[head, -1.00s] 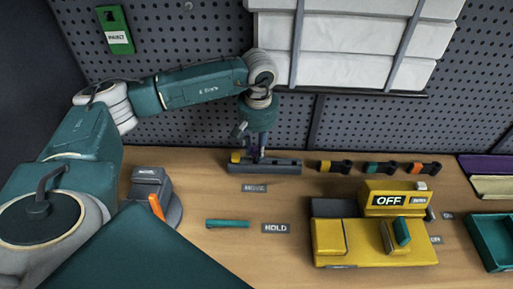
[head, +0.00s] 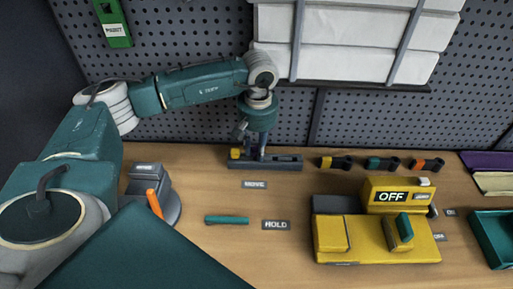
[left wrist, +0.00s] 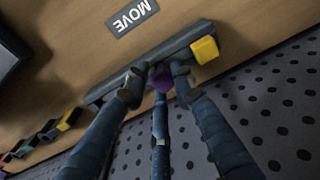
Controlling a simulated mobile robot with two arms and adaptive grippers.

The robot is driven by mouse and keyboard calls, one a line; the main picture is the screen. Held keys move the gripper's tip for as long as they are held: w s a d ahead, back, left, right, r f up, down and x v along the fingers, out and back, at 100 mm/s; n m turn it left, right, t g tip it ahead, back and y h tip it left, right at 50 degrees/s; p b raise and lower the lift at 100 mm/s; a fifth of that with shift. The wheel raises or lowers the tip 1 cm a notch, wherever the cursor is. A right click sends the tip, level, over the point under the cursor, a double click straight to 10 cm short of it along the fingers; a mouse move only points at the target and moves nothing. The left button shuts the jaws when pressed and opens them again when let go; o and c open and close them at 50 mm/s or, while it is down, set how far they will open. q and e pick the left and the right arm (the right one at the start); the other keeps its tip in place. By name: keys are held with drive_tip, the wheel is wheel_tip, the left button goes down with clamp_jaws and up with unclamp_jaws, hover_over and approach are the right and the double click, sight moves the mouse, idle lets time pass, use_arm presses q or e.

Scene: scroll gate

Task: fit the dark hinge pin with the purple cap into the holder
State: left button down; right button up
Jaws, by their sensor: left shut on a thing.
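My left gripper (head: 258,152) points down over the long dark bar (head: 285,163) at the back of the bench, which looks like the holder. In the left wrist view the fingers (left wrist: 157,84) are shut around the purple cap (left wrist: 160,78) of the hinge pin, right at the bar (left wrist: 112,86). The pin's dark shaft is hidden, so I cannot tell how far it sits in the bar. A yellow block (left wrist: 205,49) is on the bar's end beside the fingers. My right gripper is not in view.
Dark pieces with yellow (head: 326,162), teal (head: 373,163) and orange (head: 415,164) ends lie right of the bar. A yellow machine marked OFF (head: 375,240) stands front right. A teal rod (head: 227,220) lies before the MOVE label (head: 255,185). The pegboard is close behind.

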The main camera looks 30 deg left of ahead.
use_arm(q)
drive_tip(key=c, duration=1.4)
unclamp_jaws()
drive_tip(key=shift+o, duration=0.2)
wheel_tip(320, 180, up, 12)
drive_tip(key=shift+s+d, duration=0.3)
drive_tip(key=shift+d, duration=0.05)
